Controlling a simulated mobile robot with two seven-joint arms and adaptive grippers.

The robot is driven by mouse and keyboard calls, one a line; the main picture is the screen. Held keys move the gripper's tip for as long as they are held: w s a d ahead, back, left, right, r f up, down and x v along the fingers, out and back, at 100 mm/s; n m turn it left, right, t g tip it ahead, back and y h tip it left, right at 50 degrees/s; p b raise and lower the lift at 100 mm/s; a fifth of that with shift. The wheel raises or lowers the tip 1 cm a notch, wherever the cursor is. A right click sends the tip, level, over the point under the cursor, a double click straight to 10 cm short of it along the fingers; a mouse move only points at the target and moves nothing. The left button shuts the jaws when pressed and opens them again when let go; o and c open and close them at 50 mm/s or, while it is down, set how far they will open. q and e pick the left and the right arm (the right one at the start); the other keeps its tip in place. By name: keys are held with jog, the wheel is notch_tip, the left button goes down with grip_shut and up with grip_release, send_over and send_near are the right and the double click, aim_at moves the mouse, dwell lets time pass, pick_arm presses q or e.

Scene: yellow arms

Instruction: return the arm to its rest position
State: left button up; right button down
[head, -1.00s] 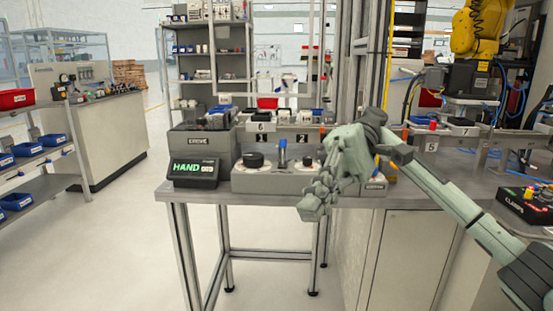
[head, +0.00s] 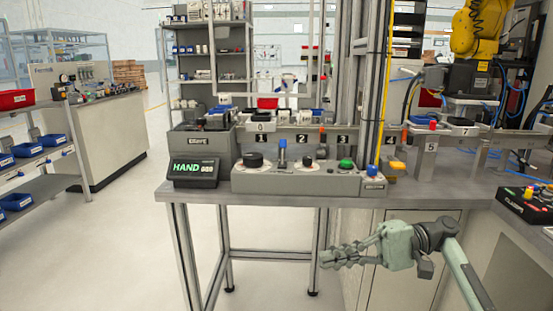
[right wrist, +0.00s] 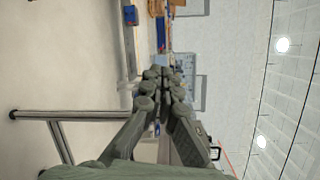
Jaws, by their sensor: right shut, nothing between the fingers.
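My right gripper (head: 326,257) is in front of the workbench, lower than the bench top, with its fingers pointing left in the head view. Its fingers are shut and hold nothing. In the right wrist view the closed fingers (right wrist: 165,85) meet near the middle of the picture, with no object between them. My right arm (head: 462,275) comes up from the lower right of the head view. My left gripper is not in the head view.
The grey workbench (head: 208,192) carries a control box with knobs (head: 310,182) and a display reading HAND (head: 194,172). A button panel (head: 530,203) sits at the right. A yellow robot arm (head: 476,30) stands behind. The floor (head: 110,250) at left is clear.

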jog(key=w+d+f+m+t+h, duration=0.1)
jog(key=w+d+f+t+h, duration=0.35)
jog(key=w+f, duration=0.25)
jog(key=w+d+f+m+t+h, duration=0.1)
jog(key=w+d+f+t+h, duration=0.35)
jog(key=w+f, duration=0.3)
jog(key=w+d+r+n+t+h, duration=0.1)
jog(key=w+d+t+h, duration=0.2)
jog(key=d, duration=0.4)
jog(key=w+d+r+n+t+h, duration=0.1)
jog(key=w+d+n+h, duration=0.15)
jog(key=d+h, duration=0.35)
jog(key=w+d+r+t+h, duration=0.2)
jog(key=w+d+h, duration=0.15)
jog(key=d, duration=0.35)
jog(key=s+a+f+n+g+y, duration=0.1)
jog(key=s+a+f+g, duration=0.15)
jog(key=s+f, duration=0.85)
jog(key=s+a+f+g+y, duration=0.1)
jog(key=s+a+f+g, duration=0.15)
jog(key=s+f, duration=0.85)
jog(key=s+a+f+g, duration=0.2)
jog(key=s+a+f, duration=0.1)
jog(key=s+f, duration=0.7)
jog(key=s+a+f+g+y, duration=0.1)
jog(key=s+a+f+g, duration=0.1)
jog(key=s+f, duration=0.8)
jog(key=s+a, duration=0.1)
jog(key=s, duration=0.7)
jog(key=shift+a, duration=0.4)
